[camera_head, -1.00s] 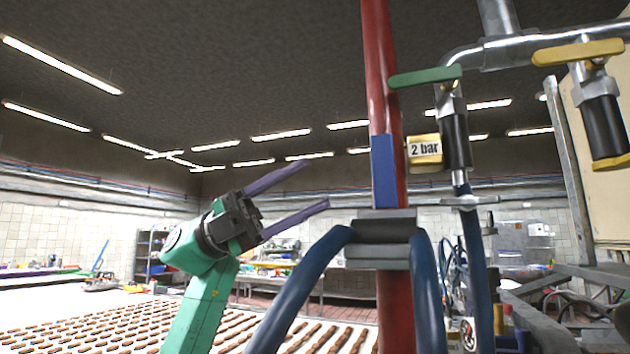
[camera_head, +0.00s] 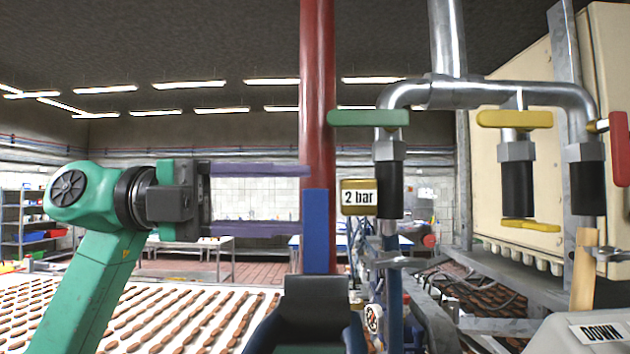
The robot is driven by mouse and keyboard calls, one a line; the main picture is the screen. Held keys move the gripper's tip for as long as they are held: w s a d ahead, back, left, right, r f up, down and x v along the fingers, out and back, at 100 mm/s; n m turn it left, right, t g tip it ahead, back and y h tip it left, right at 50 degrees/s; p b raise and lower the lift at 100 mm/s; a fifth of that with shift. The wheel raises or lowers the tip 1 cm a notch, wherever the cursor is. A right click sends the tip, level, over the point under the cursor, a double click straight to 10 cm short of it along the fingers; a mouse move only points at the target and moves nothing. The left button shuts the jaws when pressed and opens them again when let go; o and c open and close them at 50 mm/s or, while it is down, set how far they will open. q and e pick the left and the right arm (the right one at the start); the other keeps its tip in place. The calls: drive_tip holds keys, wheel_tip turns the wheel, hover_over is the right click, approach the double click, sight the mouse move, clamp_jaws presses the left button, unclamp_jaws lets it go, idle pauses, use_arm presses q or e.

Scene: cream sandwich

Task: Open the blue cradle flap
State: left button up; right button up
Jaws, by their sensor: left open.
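The blue cradle flap (camera_head: 315,231) is a narrow upright plate in front of the red post (camera_head: 317,90). Below it is the dark grey cradle (camera_head: 317,292), with a thick blue hose (camera_head: 272,333) at its side. My left gripper (camera_head: 304,199) comes in level from the left with two long purple fingers, open and empty. Its upper fingertip overlaps the post's left edge just above the flap. Its lower fingertip ends at the flap's left edge in the picture; I cannot tell whether it touches. My right gripper is out of view.
Right of the post are a "2 bar" sign (camera_head: 358,197) and a metal pipe (camera_head: 500,92) with green (camera_head: 368,118) and yellow (camera_head: 514,119) valve handles. A cream cabinet (camera_head: 535,150) stands behind them. Brown pieces lie in rows on the white conveyor (camera_head: 140,320) below.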

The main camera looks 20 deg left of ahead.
sight(318, 201)
use_arm(q)
drive_tip(key=shift+p+x, duration=0.35)
drive_tip(key=shift+x, duration=1.55)
drive_tip(key=shift+a, duration=0.1)
clamp_jaws()
drive_tip(key=shift+s, duration=0.1)
